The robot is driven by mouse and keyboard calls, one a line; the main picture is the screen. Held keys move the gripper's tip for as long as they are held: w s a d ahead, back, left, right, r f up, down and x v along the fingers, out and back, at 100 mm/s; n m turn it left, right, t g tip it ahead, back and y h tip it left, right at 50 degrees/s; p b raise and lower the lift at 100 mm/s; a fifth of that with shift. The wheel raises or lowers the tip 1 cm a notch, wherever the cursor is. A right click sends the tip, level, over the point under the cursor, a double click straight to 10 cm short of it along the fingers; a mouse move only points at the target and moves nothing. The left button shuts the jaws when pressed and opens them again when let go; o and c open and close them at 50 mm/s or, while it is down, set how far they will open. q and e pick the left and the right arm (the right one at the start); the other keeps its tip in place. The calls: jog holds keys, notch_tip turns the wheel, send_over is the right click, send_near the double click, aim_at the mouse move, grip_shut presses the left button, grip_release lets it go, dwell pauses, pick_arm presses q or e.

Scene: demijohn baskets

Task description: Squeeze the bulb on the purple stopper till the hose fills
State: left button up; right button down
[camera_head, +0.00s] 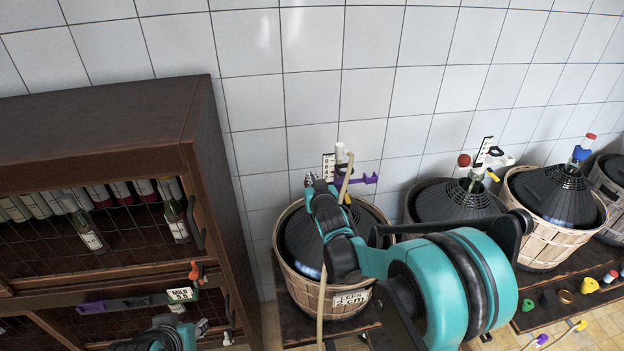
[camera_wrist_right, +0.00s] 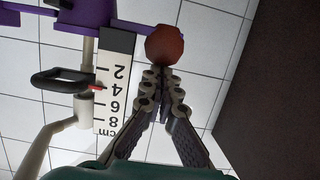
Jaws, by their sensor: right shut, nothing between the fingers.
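The purple stopper (camera_head: 364,179) sits at the top of the nearest dark demijohn (camera_head: 371,217), which stands in a wooden basket (camera_head: 300,286). The right wrist view shows purple parts (camera_wrist_right: 92,14) and a red-brown bulb (camera_wrist_right: 165,45). My right gripper (camera_head: 309,180) is shut and empty beside the stopper. In the wrist view its fingertips (camera_wrist_right: 160,72) are just below the bulb; I cannot tell whether they touch it. The bulb is not visible in the head view. The pale hose (camera_head: 333,232) runs down past the basket. My left gripper (camera_head: 201,327) is low at the left, its jaws unclear.
A white cm scale (camera_wrist_right: 114,85) and a black clip (camera_wrist_right: 62,79) are left of my right fingers. More basketed demijohns (camera_head: 453,203) stand to the right. A dark bottle cabinet (camera_head: 95,140) fills the left. A tiled wall (camera_head: 330,50) is behind.

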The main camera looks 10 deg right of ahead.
jog(key=shift+f, duration=0.1)
notch_tip(320, 180, up, 5)
jog(key=p, duration=0.4)
jog(key=v, duration=1)
jog(key=shift+f, duration=0.4)
jog(key=shift+r, duration=0.1)
jog(key=shift+d+r+b, duration=0.15)
jog(key=shift+r+b, duration=0.25)
jog(key=shift+r, duration=0.45)
